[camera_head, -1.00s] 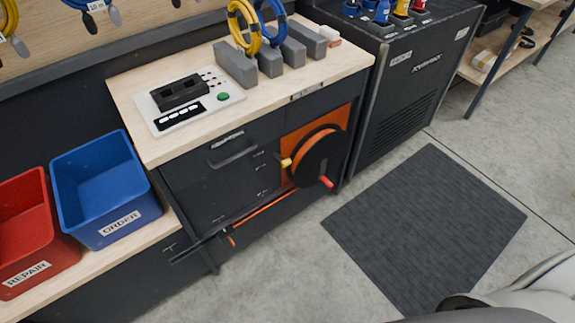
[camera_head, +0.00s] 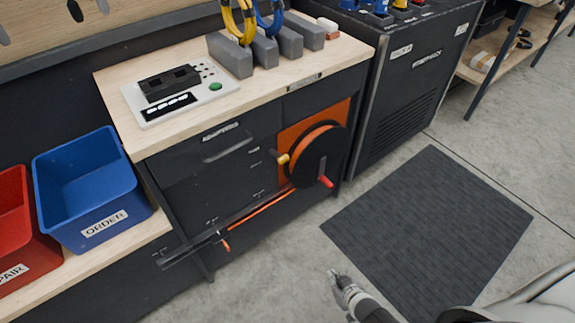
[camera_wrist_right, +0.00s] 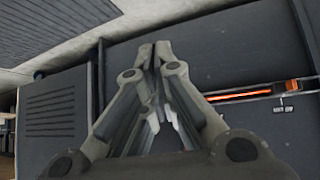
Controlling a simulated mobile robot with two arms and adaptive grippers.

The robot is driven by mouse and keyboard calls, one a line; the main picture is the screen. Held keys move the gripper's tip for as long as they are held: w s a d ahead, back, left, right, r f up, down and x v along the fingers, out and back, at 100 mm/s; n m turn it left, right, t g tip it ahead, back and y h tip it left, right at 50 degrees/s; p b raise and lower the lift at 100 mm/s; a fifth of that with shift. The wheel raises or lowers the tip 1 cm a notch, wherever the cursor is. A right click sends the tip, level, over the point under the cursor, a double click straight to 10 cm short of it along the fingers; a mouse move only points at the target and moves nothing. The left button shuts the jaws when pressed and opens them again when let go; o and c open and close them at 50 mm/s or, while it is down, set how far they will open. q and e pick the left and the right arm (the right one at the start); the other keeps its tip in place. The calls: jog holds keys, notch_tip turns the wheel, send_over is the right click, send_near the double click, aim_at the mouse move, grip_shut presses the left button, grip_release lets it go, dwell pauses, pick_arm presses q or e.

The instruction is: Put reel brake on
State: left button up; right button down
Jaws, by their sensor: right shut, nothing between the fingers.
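The cable reel (camera_head: 318,156) is a black disc with an orange rim on an orange plate (camera_head: 300,124) at the cabinet's front. It has a yellow knob (camera_head: 283,159) at its left and a red handle (camera_head: 326,182) at its lower right. Which of these is the brake I cannot tell. My right gripper (camera_head: 334,274) is over the floor, in front of and below the reel, apart from it. In the right wrist view its fingers (camera_wrist_right: 155,48) are together and empty. The reel is not clear in that view. My left gripper is not in view.
An orange bar (camera_head: 262,209) runs low along the cabinet front, also in the right wrist view (camera_wrist_right: 240,95). Blue (camera_head: 80,190) and red (camera_head: 15,235) bins stand left. A tester panel (camera_head: 178,92) sits on the benchtop. A dark mat (camera_head: 430,225) covers clear floor at right.

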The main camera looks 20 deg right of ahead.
aim_at(288, 157)
jog(key=w+r+t+y+b, duration=0.1)
jog(key=w+r+t+b, duration=0.3)
jog(key=w+r, duration=0.6)
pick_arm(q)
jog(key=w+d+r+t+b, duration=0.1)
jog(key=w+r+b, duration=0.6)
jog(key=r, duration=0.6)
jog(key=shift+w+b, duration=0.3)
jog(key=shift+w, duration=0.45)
pick_arm(e)
jog(key=w+a+r+n+t+y, duration=0.1)
jog(key=w+r, duration=0.4)
jog(key=r, duration=0.6)
jog(key=w+a+r+n+t+y, duration=0.1)
jog(key=w+r+t+y, duration=0.3)
jog(key=r, duration=0.7)
jog(key=shift+w+a+n+t+y, duration=0.3)
jog(key=shift+w+a+t+y, duration=0.1)
jog(key=shift+w+a+t, duration=0.6)
jog(key=shift+w+d, duration=0.1)
jog(key=shift+d, duration=0.05)
